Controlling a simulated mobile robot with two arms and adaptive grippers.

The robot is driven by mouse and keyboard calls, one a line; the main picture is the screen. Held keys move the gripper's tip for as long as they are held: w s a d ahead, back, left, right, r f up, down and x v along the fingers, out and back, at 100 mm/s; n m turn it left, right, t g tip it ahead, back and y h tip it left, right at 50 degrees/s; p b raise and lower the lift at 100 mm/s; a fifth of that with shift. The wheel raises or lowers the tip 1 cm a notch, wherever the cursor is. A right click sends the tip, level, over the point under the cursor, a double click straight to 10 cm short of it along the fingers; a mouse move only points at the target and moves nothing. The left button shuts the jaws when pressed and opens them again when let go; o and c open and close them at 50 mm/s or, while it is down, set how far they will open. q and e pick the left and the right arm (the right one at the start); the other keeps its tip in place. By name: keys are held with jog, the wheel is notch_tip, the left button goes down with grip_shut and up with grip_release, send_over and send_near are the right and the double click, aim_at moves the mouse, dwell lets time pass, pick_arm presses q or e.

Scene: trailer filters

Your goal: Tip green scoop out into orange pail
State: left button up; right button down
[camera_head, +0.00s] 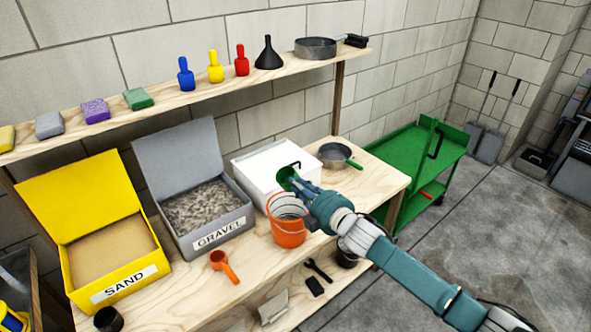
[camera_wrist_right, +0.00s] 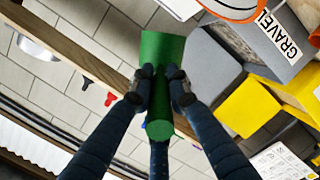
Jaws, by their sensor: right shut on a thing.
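The green scoop (camera_head: 286,174) is held by my right gripper (camera_head: 298,184) in the head view, in front of the white box and just above and behind the pail. In the right wrist view the green scoop (camera_wrist_right: 162,52) sits between the two dark fingers of the right gripper (camera_wrist_right: 159,88), which are closed on it. Its contents cannot be seen. The orange pail (camera_head: 288,238) stands upright on the wooden bench, its rim partly behind my wrist. Part of the orange pail (camera_wrist_right: 232,8) shows at the top of the wrist view. My left gripper is out of view.
A white box (camera_head: 252,167) is close behind the pail. The grey gravel box (camera_head: 212,235) and yellow sand box (camera_head: 112,277) stand to the left. An orange scoop (camera_head: 224,264) lies in front. A shelf (camera_head: 200,92) runs above.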

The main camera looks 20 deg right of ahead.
jog(key=m+p, duration=0.1)
jog(key=r+m+y+p, duration=0.1)
jog(key=m+p, duration=0.1)
jog(key=shift+r+g, duration=0.25)
jog(key=shift+g, duration=0.05)
jog(key=shift+m+p, duration=0.35)
jog(key=shift+m, duration=0.55)
jog(key=shift+f, duration=0.1)
